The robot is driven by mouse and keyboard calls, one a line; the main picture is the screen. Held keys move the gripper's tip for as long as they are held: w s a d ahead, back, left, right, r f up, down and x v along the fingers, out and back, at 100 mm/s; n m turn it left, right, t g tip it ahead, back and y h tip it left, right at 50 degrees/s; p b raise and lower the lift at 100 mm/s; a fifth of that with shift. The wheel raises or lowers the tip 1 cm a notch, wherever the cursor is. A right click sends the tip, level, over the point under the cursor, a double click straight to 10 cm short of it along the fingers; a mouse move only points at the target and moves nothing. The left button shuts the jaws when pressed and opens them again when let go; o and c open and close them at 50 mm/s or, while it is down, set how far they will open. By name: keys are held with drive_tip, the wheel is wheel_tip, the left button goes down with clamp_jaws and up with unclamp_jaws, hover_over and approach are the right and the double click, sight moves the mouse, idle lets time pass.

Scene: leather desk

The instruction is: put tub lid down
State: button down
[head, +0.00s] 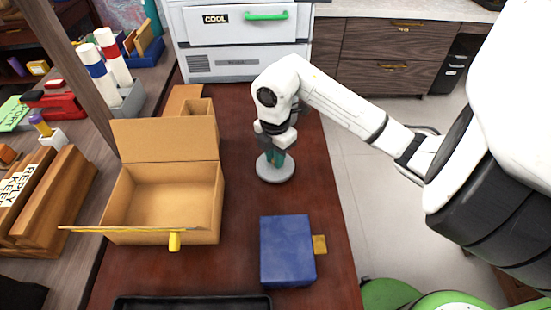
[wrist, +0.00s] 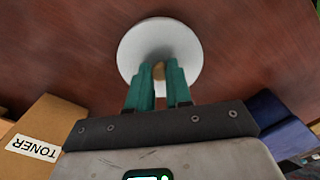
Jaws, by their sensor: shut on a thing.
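The tub lid (head: 275,169) is a round, pale grey disc at the middle of the desk, to the right of the open cardboard box. In the wrist view the lid (wrist: 183,45) lies flat to the camera, with a small tan knob (wrist: 159,72) at its centre. My gripper (head: 274,155) is above the lid, pointing down. Its teal fingers (wrist: 159,85) are shut on the knob. The lid is on or just above the desk; I cannot tell which. My fingers partly hide the knob.
An open cardboard box (head: 123,205) stands left of the lid. A blue box (head: 287,250) with a small yellow block (head: 319,244) beside it is nearer the front. A black tray (head: 190,303) lies at the front edge. Bare desk (head: 245,120) lies behind the lid.

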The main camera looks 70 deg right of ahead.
drive_tip(key=shift+f, duration=0.85)
drive_tip(key=shift+f, duration=0.2)
drive_tip(key=c, duration=1)
unclamp_jaws()
drive_tip(key=shift+r, duration=0.1)
drive_tip(key=shift+c, duration=0.2)
wheel_tip(320, 180, up, 12)
drive_tip(key=shift+r+p, duration=0.15)
drive_tip(key=shift+p, duration=0.2)
